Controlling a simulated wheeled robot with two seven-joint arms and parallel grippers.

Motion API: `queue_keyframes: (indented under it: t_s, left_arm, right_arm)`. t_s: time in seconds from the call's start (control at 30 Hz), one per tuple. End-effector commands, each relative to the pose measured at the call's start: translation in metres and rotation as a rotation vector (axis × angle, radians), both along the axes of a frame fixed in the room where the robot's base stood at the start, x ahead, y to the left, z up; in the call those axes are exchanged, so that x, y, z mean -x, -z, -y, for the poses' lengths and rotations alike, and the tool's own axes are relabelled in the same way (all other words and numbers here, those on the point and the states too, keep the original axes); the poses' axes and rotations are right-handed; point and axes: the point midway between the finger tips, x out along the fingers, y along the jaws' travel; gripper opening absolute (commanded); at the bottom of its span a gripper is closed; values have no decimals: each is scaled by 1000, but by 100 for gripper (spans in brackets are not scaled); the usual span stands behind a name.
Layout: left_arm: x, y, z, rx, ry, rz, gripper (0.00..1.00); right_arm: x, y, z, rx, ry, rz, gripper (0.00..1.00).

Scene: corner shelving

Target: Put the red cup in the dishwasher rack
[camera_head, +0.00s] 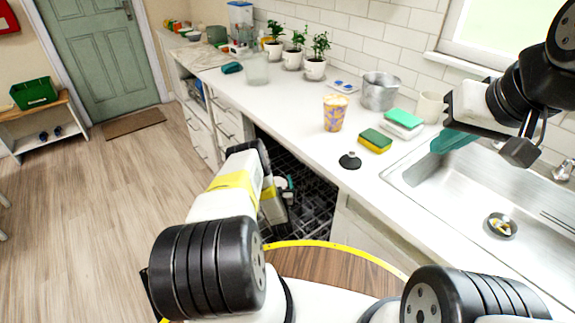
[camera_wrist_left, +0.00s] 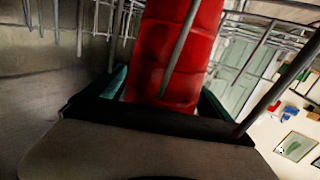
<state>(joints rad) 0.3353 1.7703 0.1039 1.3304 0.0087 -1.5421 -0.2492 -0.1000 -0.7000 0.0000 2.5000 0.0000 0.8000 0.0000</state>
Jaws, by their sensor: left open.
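The red cup (camera_wrist_left: 180,45) shows close up in the left wrist view, among the thin metal wires of the dishwasher rack (camera_wrist_left: 80,25). My left gripper (camera_wrist_left: 163,92) is open, with its teal-lined fingers on either side of the cup. In the head view my left arm reaches down into the dark dishwasher rack (camera_head: 315,205) under the counter, and the cup is hidden there. My right gripper (camera_head: 490,140) is over the sink's back edge; its jaw opening is unclear.
The counter (camera_head: 290,105) holds a patterned cup (camera_head: 334,112), sponges (camera_head: 375,140), a metal pot (camera_head: 379,92), a black stopper (camera_head: 350,160) and potted plants (camera_head: 293,48). The sink (camera_head: 465,195) is at the right. Open floor (camera_head: 100,210) lies at the left.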

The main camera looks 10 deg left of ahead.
Motion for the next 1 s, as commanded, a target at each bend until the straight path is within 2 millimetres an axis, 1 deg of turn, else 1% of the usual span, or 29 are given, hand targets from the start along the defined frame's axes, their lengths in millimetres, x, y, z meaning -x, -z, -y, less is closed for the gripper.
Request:
queue_keyframes:
  t_s: [0.03, 0.17, 0.4, 0.5, 0.6, 0.7, 1.0]
  left_arm:
    - [7, 2, 3, 2, 2, -6, 94]
    - [29, 1, 12, 3, 2, -7, 94]
    - [78, -1, 30, 2, 3, -7, 94]
    - [93, -2, 36, 1, 2, -6, 94]
    - [103, -3, 40, 2, 2, -5, 94]
    - [109, -4, 42, 1, 1, -4, 94]
    - [111, -4, 42, 1, 1, -3, 94]
  right_arm:
    - [0, 0, 0, 0, 0, 0, 0]
    - [0, 0, 0, 0, 0, 0, 0]
    - [0, 0, 0, 0, 0, 0, 0]
    - [0, 0, 0, 0, 0, 0, 0]
    - [0, 0, 0, 0, 0, 0, 0]
    - [0, 0, 0, 0, 0, 0, 0]
    - [0, 0, 0, 0, 0, 0, 0]
